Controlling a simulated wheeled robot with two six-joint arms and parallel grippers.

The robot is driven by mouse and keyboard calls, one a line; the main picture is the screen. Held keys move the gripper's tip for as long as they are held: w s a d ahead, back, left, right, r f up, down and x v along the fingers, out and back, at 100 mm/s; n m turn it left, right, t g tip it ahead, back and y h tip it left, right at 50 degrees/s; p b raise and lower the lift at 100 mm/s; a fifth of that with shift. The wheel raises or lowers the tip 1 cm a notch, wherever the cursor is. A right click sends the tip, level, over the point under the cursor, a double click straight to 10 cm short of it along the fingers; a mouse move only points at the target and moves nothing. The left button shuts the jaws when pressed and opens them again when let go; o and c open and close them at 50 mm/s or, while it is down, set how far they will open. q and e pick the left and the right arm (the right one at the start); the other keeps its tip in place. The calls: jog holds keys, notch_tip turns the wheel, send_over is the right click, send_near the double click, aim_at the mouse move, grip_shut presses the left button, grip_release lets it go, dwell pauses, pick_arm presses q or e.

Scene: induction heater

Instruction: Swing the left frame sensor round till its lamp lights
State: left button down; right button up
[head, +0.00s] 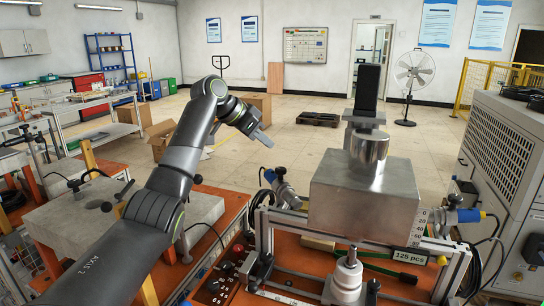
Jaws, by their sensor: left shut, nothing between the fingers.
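The left frame sensor (284,190) is a silver cylinder with a blue end, mounted at the upper left of the metal frame (262,238). It tilts, its blue end up and to the left. I cannot make out a lit lamp on it. My left gripper (265,139) is shut and empty, in the air above and a little left of the sensor in the picture, apart from it. My left arm reaches up from the lower left. My right gripper is out of view.
A similar sensor (462,215) sits on the frame's right side. A big metal block (365,205) with a steel cylinder (369,152) stands between them. A grey slab bench (60,225) is at left, a grey cabinet (497,150) at right. Open floor lies beyond.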

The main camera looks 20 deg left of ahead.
pick_arm(q)
jog(key=p+x, duration=0.3)
jog(key=x, duration=0.6)
jog(key=shift+s+a+f+p, duration=0.35)
jog(key=shift+s+a, duration=0.25)
jog(key=shift+s, duration=0.05)
jog(key=shift+s+a+f+p, duration=0.3)
jog(key=shift+s+a+f, duration=0.1)
jog(key=shift+s+a, duration=0.3)
